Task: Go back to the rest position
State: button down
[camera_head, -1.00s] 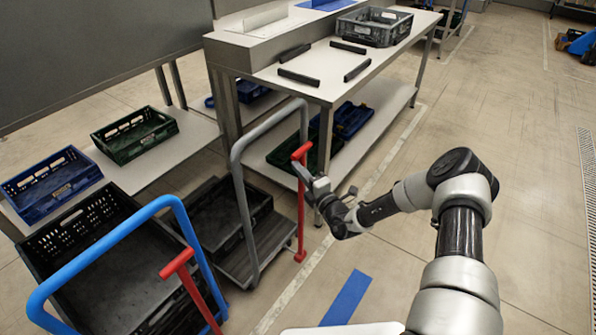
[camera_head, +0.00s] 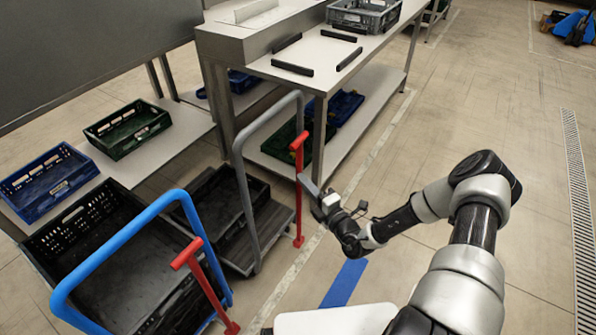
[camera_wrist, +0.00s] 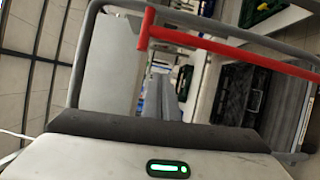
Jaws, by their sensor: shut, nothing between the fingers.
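My gripper (camera_head: 310,186) is at the end of my arm, in front of the red post (camera_head: 298,190) of the grey-handled cart (camera_head: 243,190) in the head view. I see no object in it, and its fingers are shut. The wrist view shows the red bar (camera_wrist: 230,48) and the cart's grey handle frame (camera_wrist: 190,18) close ahead. I cannot tell from the head view how wide the gap is between my gripper and the red post.
A blue-handled cart (camera_head: 118,247) carries a black crate at the lower left. Blue (camera_head: 48,183) and green (camera_head: 127,128) crates sit on a low shelf. A worktable (camera_head: 318,82) stands at the back with a grey crate (camera_head: 363,14).

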jog(key=shift+s+d, duration=0.15)
jog(key=shift+s, duration=0.2)
jog(key=s+a+r+n+g+y, duration=0.1)
jog(key=s+a+r+n+g, duration=0.3)
jog(key=r+n, duration=0.5)
jog(key=s+a+r+n+g+y, duration=0.1)
jog(key=s+a+r+n+g, duration=0.15)
jog(key=r+n+g, duration=0.45)
jog(key=s+a+r+n+g+y, duration=0.1)
jog(key=s+a+r+n+g, duration=0.2)
jog(key=r+n, duration=0.8)
jog(key=s+d+r+n+t+h, duration=0.2)
jog(key=s+d+r+n+h, duration=0.4)
jog(key=s+r+n, duration=0.6)
jog(key=s+d+f+n+t+h, duration=0.1)
jog(key=s+d+f+n+h, duration=0.3)
jog(key=s+d+n, duration=0.5)
notch_tip(320, 180, up, 22)
jog(key=s+h+p, duration=0.1)
jog(key=p, duration=1.9)
jog(key=shift+m+h+p, duration=0.3)
jog(key=shift+p, duration=0.05)
